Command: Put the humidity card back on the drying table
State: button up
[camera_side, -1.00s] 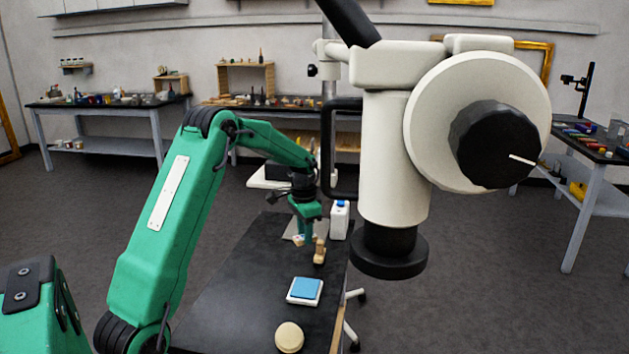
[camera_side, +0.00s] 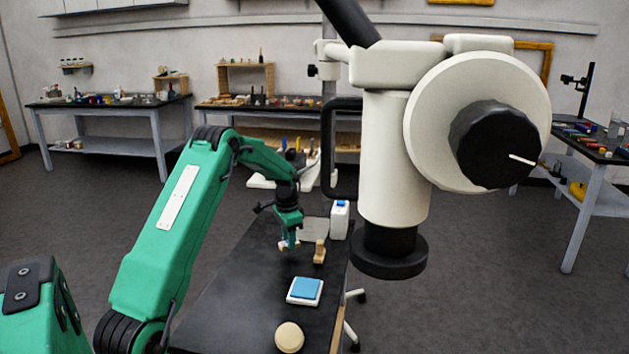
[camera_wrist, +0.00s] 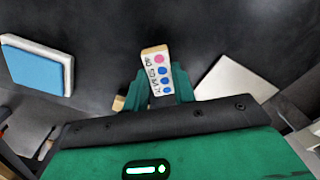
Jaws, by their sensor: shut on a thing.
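The humidity card (camera_wrist: 158,75) is a small pale card with a column of pink and blue dots and dark printing. In the wrist view my gripper (camera_wrist: 158,90) is shut on it, and the card sticks out beyond the green fingers. In the side view my gripper (camera_side: 289,242) is over the far part of the black-topped table (camera_side: 235,310), and the card (camera_side: 283,245) shows as a small pale bit at the fingertips. The card seems to be above the tabletop; the exact gap is hard to tell.
A wooden block (camera_side: 320,252) stands just right of my gripper. A light grey plate (camera_side: 314,228) and a white bottle (camera_side: 339,220) are behind it. A blue pad in a white tray (camera_side: 304,290) and a round tan thing (camera_side: 289,337) are nearer. A large microscope (camera_side: 393,160) stands right.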

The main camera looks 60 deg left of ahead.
jog(key=shift+f, duration=1.35)
jog(key=shift+f, duration=0.1)
jog(key=o, duration=1)
jog(key=shift+o, duration=0.2)
notch_tip(320, 180, up, 12)
jog(key=shift+s+d, duration=0.15)
jog(key=shift+s, duration=0.05)
jog(key=shift+d+r, duration=0.1)
jog(key=shift+r, duration=0.1)
